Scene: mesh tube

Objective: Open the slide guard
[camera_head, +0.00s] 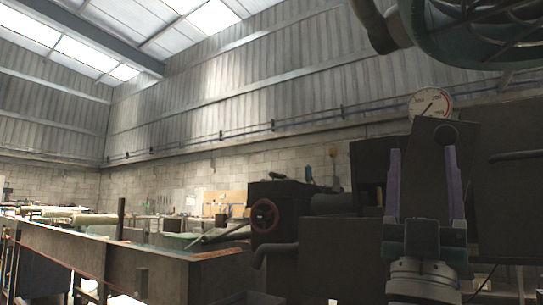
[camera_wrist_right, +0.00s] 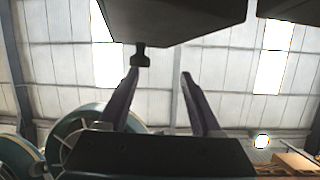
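My right gripper (camera_head: 422,152) points up in front of a dark panel (camera_head: 425,180), which looks like the slide guard. Its two fingers are apart with nothing between them. A small dark round knob (camera_head: 445,136) shows on the panel just above the right-hand fingertip. In the right wrist view, the open fingers (camera_wrist_right: 160,74) reach toward a dark block (camera_wrist_right: 175,15) with the knob (camera_wrist_right: 140,58) sticking out of it. There the knob is close to the left-hand fingertip; I cannot tell whether they touch. My left gripper is out of view.
A round dial gauge (camera_head: 430,103) stands above the panel. Dark machine housings (camera_head: 327,250) and a red handwheel (camera_head: 265,215) are to the left. A green wheel-like part (camera_head: 480,35) hangs at the top right. A long metal beam (camera_head: 130,262) runs along the lower left.

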